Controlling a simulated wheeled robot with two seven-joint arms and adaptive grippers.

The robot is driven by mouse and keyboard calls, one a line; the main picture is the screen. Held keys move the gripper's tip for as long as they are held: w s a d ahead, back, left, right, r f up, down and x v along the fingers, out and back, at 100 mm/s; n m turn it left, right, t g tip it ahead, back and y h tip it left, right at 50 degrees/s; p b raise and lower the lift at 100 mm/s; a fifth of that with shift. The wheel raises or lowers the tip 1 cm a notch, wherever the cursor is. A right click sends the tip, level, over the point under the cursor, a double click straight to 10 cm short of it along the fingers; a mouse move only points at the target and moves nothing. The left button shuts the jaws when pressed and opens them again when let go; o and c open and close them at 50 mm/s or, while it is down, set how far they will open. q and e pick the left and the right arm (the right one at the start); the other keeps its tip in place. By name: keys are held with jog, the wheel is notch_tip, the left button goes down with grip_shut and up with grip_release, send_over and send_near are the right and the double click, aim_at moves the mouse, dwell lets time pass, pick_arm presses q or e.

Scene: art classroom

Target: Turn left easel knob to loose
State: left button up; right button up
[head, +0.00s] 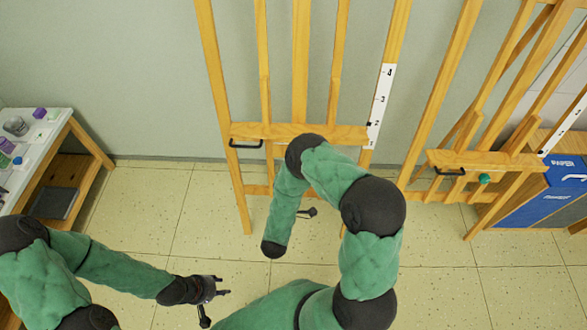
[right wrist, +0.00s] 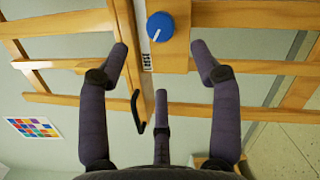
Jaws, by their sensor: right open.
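The left easel (head: 262,131) is wooden and stands against the wall in the middle of the head view, partly hidden by my right arm. In the right wrist view, a round blue knob (right wrist: 160,26) with a white pointer line sits on its wooden bar, near a white label strip that appears to read LOOSE. The line points down and left. My right gripper (right wrist: 161,50) is open, its fingers spread either side of the knob and apart from it. My right gripper is not clearly visible in the head view. My left gripper (head: 224,286) is open and empty above the floor.
A second easel (head: 470,160) with a green knob (head: 485,179) stands at the right, beside a blue box (head: 545,195). A table (head: 62,130) with small items stands at the left. A black handle (right wrist: 138,112) hangs below the bar. Floor between is clear.

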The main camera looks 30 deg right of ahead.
jog(key=shift+v, duration=1.05)
jog(key=a+f+m+g+y, duration=0.5)
jog(key=a+f+m+y, duration=0.3)
jog(key=f+m+y, duration=0.3)
jog(key=s+a+m+g+y, duration=0.2)
jog(key=s+a+m+g, duration=0.1)
jog(key=s, duration=0.5)
jog(key=s+a+f+m+g+y, duration=0.1)
jog(key=s+a+m+g+y, duration=0.1)
jog(key=s, duration=0.5)
jog(key=a+m+g, duration=0.1)
jog(key=m+g, duration=0.1)
jog(key=g, duration=0.1)
jog(key=shift+s+a+f+y, duration=0.3)
jog(key=shift+s+a+f, duration=0.05)
